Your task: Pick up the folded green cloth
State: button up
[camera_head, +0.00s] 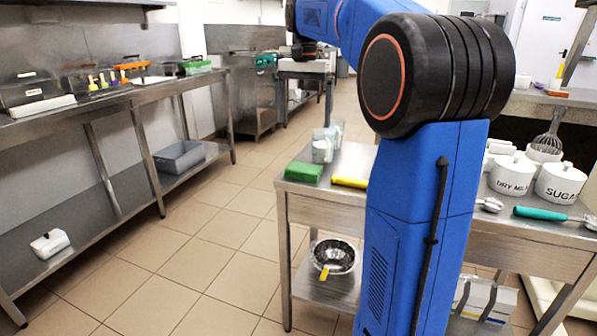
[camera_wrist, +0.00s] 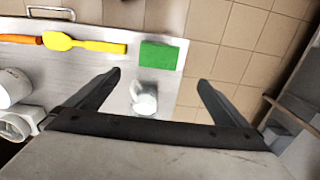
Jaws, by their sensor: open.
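The folded green cloth (camera_head: 304,172) is a flat green block at the near left corner of the steel table (camera_head: 300,198). In the wrist view the green cloth (camera_wrist: 159,55) lies near the table's edge, beyond my fingertips. My gripper (camera_wrist: 159,79) is open, with its two fingers spread apart and nothing held between them. It appears above the table, apart from the cloth. In the head view my blue arm covers part of the table.
A white jug (camera_wrist: 145,101) stands close to the cloth. A yellow spatula (camera_wrist: 85,44) lies beside the cloth. White canisters (camera_head: 513,175) and a green-handled tool (camera_head: 550,214) are at the table's right. A bowl (camera_head: 333,256) sits on the lower shelf.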

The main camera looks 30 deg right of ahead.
aim_at(303, 167)
notch_tip(303, 167, down, 15)
jog(key=shift+s+f, duration=0.15)
jog(key=c, duration=0.9)
